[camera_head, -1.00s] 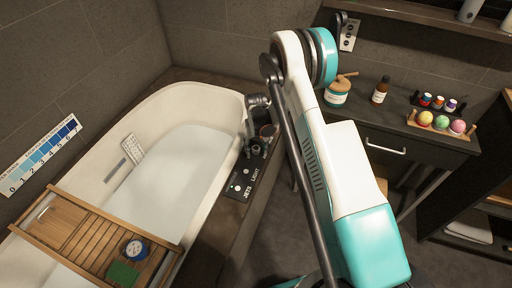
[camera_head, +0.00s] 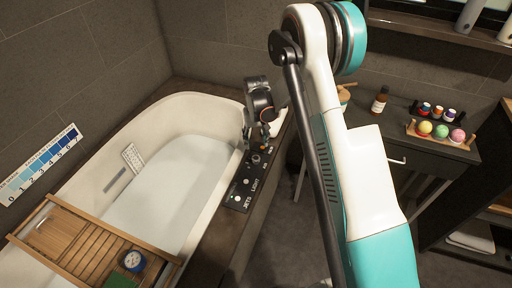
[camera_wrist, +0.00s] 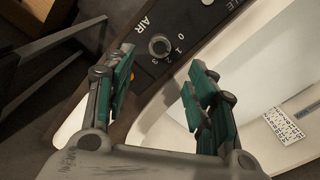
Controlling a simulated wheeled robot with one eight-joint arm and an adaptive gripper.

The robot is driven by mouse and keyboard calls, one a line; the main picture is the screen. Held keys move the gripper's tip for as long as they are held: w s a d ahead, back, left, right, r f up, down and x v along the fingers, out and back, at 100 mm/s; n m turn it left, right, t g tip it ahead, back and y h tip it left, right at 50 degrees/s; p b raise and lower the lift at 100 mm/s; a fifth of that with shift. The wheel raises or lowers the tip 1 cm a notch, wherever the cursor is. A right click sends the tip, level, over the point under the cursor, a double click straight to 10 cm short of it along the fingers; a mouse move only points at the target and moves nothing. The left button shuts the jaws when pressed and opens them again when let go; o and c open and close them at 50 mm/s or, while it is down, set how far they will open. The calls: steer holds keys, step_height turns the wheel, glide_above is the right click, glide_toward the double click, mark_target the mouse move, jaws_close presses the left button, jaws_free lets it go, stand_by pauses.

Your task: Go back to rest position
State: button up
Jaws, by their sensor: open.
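My gripper (camera_head: 254,138) is over the tub's dark side ledge, near the control panel (camera_head: 236,201). In the wrist view my gripper (camera_wrist: 160,78) is open, with its green-padded fingers apart and nothing between them. The AIR knob (camera_wrist: 159,46), marked with numbers, shows beyond the fingertips, apart from them. My white and teal arm rises through the middle of the head view and hides part of the floor and vanity.
The bathtub (camera_head: 75,158) holds water, with a wooden tray (camera_head: 62,242) across it. The vanity counter (camera_head: 398,130) carries a brown bottle (camera_head: 379,100), small jars and coloured balls (camera_head: 440,131). A shelf (camera_head: 430,30) hangs above. Open floor (camera_head: 285,235) lies beside the tub.

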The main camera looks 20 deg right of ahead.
steer(key=shift+r, duration=0.55)
steer(key=s+r+t, duration=0.2)
steer(key=s+r, duration=0.4)
steer(key=r, duration=0.6)
steer(key=s+r+t, duration=0.1)
steer(key=s+r, duration=0.5)
steer(key=r, duration=0.6)
steer(key=s+r+t, duration=0.2)
steer(key=s, duration=0.9)
steer(key=s+r+n+t, duration=0.1)
steer(key=s+r+t, duration=0.1)
steer(key=s, duration=0.8)
steer(key=shift+s+r, duration=0.4)
steer(key=shift+r, duration=0.05)
